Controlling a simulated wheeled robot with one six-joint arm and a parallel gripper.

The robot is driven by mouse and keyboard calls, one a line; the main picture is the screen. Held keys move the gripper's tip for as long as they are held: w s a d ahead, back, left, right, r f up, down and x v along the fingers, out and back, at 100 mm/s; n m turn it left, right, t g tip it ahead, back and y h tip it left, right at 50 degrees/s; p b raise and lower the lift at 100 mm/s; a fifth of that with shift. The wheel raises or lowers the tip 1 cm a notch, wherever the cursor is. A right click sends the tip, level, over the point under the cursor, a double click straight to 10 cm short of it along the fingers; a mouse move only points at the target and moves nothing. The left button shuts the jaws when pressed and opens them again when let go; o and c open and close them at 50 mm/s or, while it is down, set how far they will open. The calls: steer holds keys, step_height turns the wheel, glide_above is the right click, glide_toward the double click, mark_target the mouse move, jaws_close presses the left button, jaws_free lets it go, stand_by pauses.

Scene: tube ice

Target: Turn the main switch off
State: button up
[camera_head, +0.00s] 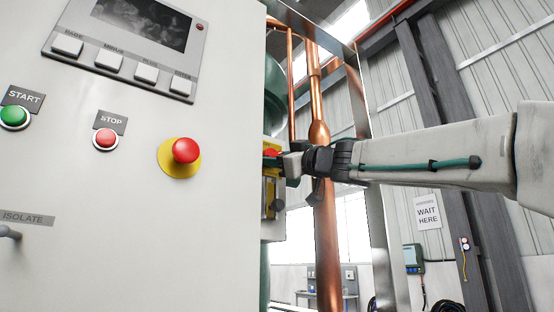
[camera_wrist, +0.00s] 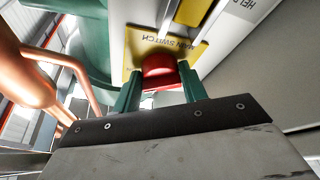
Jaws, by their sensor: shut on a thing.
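The main switch is a red handle (camera_wrist: 158,68) on a yellow plate (camera_wrist: 136,61) lettered "MAIN SWITCH" in the wrist view. My gripper (camera_wrist: 158,88) is shut on the red handle, with a green finger on either side of it. In the head view my gripper (camera_head: 281,160) reaches in from the right to the side of the grey cabinet (camera_head: 130,220). There a small part of the red handle (camera_head: 271,153) shows. The handle's exact angle and the plate's position marks are hard to read.
The cabinet front carries a green START button (camera_head: 14,115), a red STOP button (camera_head: 105,139), a red emergency button (camera_head: 186,150) and a screen panel (camera_head: 140,25). Copper pipes (camera_head: 318,100) and a metal frame post (camera_head: 375,200) stand close behind my gripper.

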steer(key=n+g, duration=0.1)
steer(key=n, duration=0.3)
steer(key=n+g, duration=0.2)
steer(key=n, duration=0.2)
steer(key=shift+w+d+r+y, duration=0.2)
steer(key=shift+y, duration=0.1)
steer(key=n, duration=0.2)
steer(key=n+g, duration=0.1)
steer(key=n, duration=0.1)
steer(key=n+g+h, duration=0.1)
steer(key=shift+r+n, duration=0.25)
steer(key=shift+n, duration=0.15)
steer(key=shift+g, duration=0.3)
steer(key=o, duration=1)
steer(key=shift+c, duration=0.2)
steer(key=v, duration=0.8)
steer(key=shift+a, duration=0.1)
